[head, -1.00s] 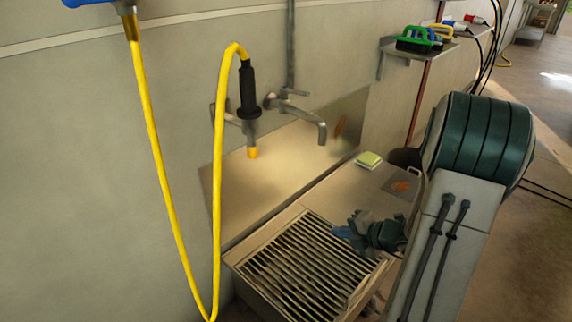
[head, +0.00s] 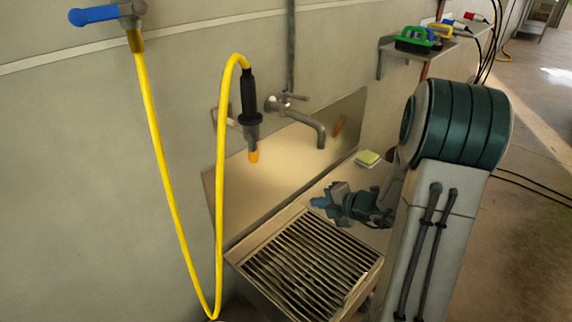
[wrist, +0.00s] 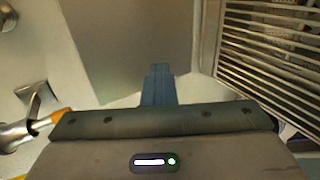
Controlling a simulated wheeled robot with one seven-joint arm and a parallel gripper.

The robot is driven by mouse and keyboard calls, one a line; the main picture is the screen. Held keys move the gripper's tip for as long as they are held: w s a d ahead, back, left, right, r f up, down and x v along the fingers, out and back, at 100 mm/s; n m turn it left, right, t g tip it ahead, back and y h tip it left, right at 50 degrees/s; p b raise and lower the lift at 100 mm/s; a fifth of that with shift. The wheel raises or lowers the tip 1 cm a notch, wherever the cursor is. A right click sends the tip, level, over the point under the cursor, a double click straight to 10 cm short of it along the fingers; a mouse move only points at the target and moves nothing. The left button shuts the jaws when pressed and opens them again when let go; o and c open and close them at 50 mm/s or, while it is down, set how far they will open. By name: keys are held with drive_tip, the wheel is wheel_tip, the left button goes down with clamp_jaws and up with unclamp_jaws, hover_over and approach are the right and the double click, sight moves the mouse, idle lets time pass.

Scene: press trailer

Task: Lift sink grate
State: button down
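The sink grate (head: 308,262), a panel of parallel metal bars, lies over the sink basin at the lower middle of the head view. Its bars also show at the upper right of the wrist view (wrist: 272,42). My gripper (head: 319,202) is above the back right part of the sink area, near the backsplash, apart from the grate. Its blue fingers appear together in the wrist view (wrist: 159,84), with nothing seen between them.
A wall tap (head: 305,122) and a hanging spray nozzle (head: 250,125) on a yellow hose (head: 219,200) are behind and left of the sink. A yellow-green sponge (head: 368,158) lies on the counter. A shelf (head: 415,48) holds brushes.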

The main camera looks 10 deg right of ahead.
drive_tip(key=w+a+r+p, duration=0.4)
drive_tip(key=w+a, duration=0.3)
drive_tip(key=w, duration=0.4)
drive_tip(key=shift+a+r+t+y, duration=0.15)
drive_tip(key=shift+r+t+y, duration=0.15)
drive_tip(key=shift+r+t, duration=0.1)
drive_tip(key=c, duration=2.1)
unclamp_jaws()
drive_tip(key=o, duration=0.8)
drive_tip(key=shift+p+v, duration=2.15)
drive_tip(key=shift+v, duration=1.4)
